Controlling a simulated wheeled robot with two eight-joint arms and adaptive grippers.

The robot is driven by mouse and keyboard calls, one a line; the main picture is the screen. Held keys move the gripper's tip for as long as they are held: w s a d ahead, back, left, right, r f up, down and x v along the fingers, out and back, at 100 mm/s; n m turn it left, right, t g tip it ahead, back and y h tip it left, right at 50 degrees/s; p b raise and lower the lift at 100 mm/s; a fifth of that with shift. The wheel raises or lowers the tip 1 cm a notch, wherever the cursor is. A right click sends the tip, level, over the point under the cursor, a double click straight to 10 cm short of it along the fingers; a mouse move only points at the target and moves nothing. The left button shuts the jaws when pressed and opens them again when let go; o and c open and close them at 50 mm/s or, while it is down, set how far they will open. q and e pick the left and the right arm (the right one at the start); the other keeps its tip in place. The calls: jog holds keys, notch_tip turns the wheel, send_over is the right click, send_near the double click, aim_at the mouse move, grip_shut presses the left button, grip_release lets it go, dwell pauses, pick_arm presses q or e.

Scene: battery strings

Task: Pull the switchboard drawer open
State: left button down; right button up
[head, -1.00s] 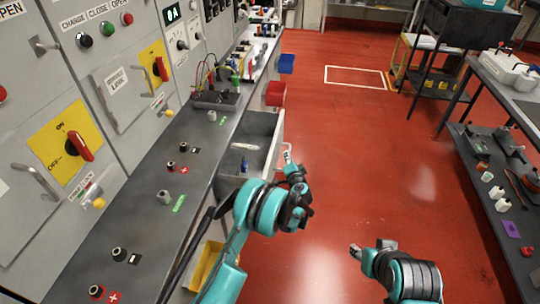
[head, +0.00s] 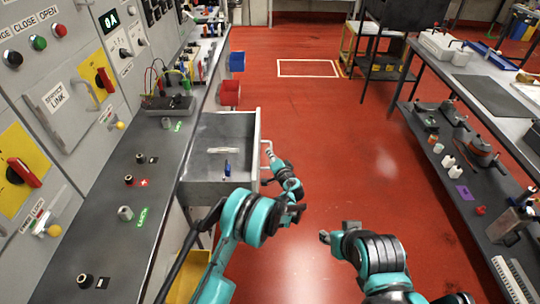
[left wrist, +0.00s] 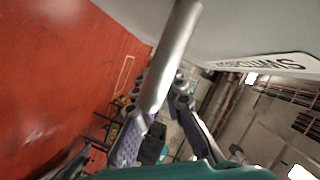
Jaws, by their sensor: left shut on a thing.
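The switchboard drawer (head: 240,124) stands pulled out from the bench on the left, its open top showing a grey interior. A small blue item and a pale flat item lie inside. Its metal handle (head: 266,147) is on the front face; in the left wrist view the bar (left wrist: 168,70) runs down between my fingers, beside a white label (left wrist: 265,63) on the drawer front. My left gripper (head: 269,158) is shut on the handle; its fingers also show in the left wrist view (left wrist: 165,140). My right gripper (head: 324,237) hangs over the floor, apart from the drawer; its jaw state is unclear.
Grey cabinets with switches line the left, above a bench (head: 150,215) with terminals. Blue (head: 237,61) and red (head: 230,92) bins hang beyond the drawer. A loaded shelf table (head: 435,150) stands at right. The red floor (head: 330,150) between is clear.

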pick_arm(q)
jog(key=c, duration=1.6)
grip_release()
jog(key=v, duration=1.2)
